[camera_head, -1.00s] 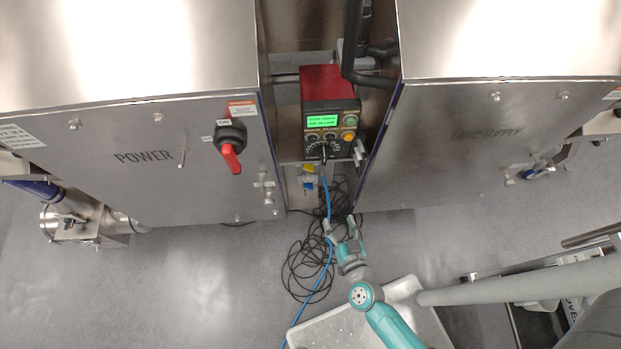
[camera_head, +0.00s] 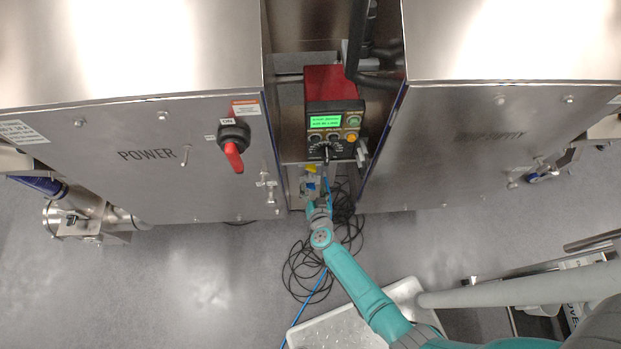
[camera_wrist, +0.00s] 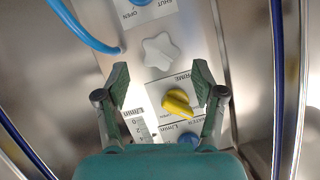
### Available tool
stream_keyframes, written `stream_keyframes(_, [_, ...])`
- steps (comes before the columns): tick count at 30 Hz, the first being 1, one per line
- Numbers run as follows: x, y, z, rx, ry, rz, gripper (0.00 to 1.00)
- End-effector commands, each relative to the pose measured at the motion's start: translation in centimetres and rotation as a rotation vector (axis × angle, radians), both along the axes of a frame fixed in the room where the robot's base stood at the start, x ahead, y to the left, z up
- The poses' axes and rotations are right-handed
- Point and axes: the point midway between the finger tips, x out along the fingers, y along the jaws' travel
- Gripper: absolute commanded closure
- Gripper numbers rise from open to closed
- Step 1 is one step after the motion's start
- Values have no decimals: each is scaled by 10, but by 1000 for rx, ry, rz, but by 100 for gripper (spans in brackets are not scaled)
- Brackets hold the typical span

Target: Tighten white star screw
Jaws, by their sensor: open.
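The white star screw (camera_wrist: 162,53) shows in the wrist view on a steel panel (camera_wrist: 190,38), just ahead of the fingertips and roughly centred between them. My gripper (camera_wrist: 161,82) is open and empty, with one finger on each side. The fingers do not appear to touch the screw. In the head view my gripper (camera_head: 314,190) is at the panel below the red control box, and the screw cannot be made out there.
A yellow knob (camera_wrist: 178,103) sits near the right finger, with a flow scale (camera_wrist: 138,125) beside it. A blue hose (camera_wrist: 84,28) curves at upper left. The POWER cabinet (camera_head: 120,180) and another cabinet (camera_head: 440,150) flank the gap; black cables (camera_head: 300,270) lie on the floor.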

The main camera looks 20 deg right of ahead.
Motion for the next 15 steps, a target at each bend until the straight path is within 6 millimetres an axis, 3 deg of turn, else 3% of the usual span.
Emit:
stream_keyframes(6, [31,-6,-11,-1,0,0,31])
stream_keyframes(15, [51,-11,-20,-1,0,0,31])
